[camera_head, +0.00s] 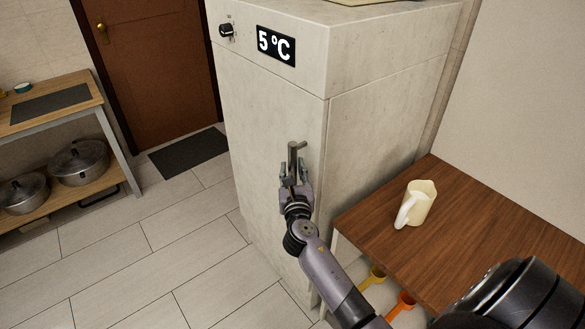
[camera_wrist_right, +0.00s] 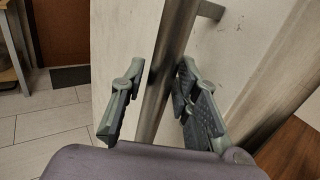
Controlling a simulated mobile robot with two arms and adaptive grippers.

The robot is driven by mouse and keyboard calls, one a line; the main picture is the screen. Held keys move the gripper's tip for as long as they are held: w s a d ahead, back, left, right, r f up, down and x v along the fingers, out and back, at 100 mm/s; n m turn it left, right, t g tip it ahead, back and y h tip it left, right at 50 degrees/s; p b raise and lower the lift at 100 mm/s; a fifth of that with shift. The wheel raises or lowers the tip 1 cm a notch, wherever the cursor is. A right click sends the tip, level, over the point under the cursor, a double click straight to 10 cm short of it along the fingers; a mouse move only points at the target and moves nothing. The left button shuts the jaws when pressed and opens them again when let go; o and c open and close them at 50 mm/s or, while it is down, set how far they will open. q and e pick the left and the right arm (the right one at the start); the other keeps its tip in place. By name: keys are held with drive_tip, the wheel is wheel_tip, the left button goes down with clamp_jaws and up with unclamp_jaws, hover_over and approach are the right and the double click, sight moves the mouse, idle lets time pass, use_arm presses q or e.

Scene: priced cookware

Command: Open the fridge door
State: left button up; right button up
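The fridge (camera_head: 275,110) is a tall pale stone-textured cabinet in the head view, and its front door looks shut. A vertical metal bar handle (camera_head: 293,153) stands out from the door near its right edge. My right gripper (camera_head: 295,178) is at the lower part of this handle. In the right wrist view, the handle (camera_wrist_right: 165,65) passes between the two spread fingers of the right gripper (camera_wrist_right: 158,98). A gap shows on the left finger's side; the right finger is close to the bar, contact unclear. My left gripper is not in view.
A wooden table (camera_head: 480,215) with a cream pitcher (camera_head: 418,204) stands right of the fridge. A shelf (camera_head: 85,93) with metal pots (camera_head: 78,162) is at left. A brown room door (camera_head: 150,60) and dark mat (camera_head: 188,152) are behind. Tiled floor before the fridge is clear.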

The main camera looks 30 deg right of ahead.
drive_tip(key=shift+w+d, duration=0.15)
drive_tip(key=shift+w, duration=0.1)
drive_tip(key=shift+c, duration=0.6)
clamp_jaws()
